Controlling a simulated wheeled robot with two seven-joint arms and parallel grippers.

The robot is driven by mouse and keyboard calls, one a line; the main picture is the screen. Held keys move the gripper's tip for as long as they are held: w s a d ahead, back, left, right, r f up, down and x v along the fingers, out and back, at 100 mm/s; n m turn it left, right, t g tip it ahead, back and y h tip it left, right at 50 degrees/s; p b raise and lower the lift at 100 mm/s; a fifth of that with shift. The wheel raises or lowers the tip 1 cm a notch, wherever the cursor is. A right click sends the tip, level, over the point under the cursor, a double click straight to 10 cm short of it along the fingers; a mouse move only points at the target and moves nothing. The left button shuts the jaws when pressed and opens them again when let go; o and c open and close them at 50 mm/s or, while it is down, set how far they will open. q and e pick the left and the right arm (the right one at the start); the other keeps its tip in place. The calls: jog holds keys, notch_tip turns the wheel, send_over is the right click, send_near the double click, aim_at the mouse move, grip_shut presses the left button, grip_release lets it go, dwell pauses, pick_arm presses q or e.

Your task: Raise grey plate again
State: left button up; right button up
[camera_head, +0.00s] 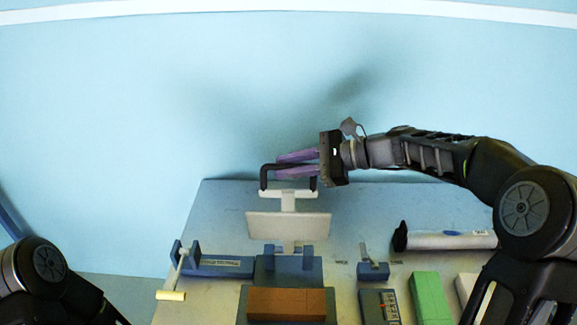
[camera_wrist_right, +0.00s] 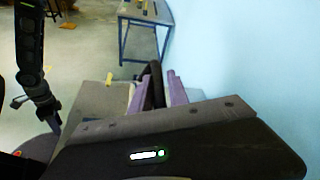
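The grey plate (camera_head: 288,226) is a pale, wide panel on a narrow stem above a blue base (camera_head: 288,268) at the middle of the table. A black bracket-shaped handle (camera_head: 265,178) stands on top of it. My right gripper (camera_head: 280,165) reaches in from the right with purple fingers, one on each side of the handle's bar, and looks shut on it. The right wrist view shows the black handle (camera_wrist_right: 153,85) between the purple fingers. Whether the stem still sits in the base is hard to tell.
An orange-brown block (camera_head: 287,304) lies in front of the base. A white roll with a black end (camera_head: 450,240), a small blue stand (camera_head: 372,270) and a green block (camera_head: 430,298) are at right.

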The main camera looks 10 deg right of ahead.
jog(key=o, duration=0.4)
jog(key=shift+w+f, duration=0.1)
jog(key=shift+w, duration=0.1)
jog(key=shift+c, duration=0.2)
jog(key=shift+s, duration=0.1)
jog(key=shift+d, duration=0.3)
jog(key=b+v, duration=0.2)
jog(key=v, duration=0.5)
jog(key=shift+s, duration=0.15)
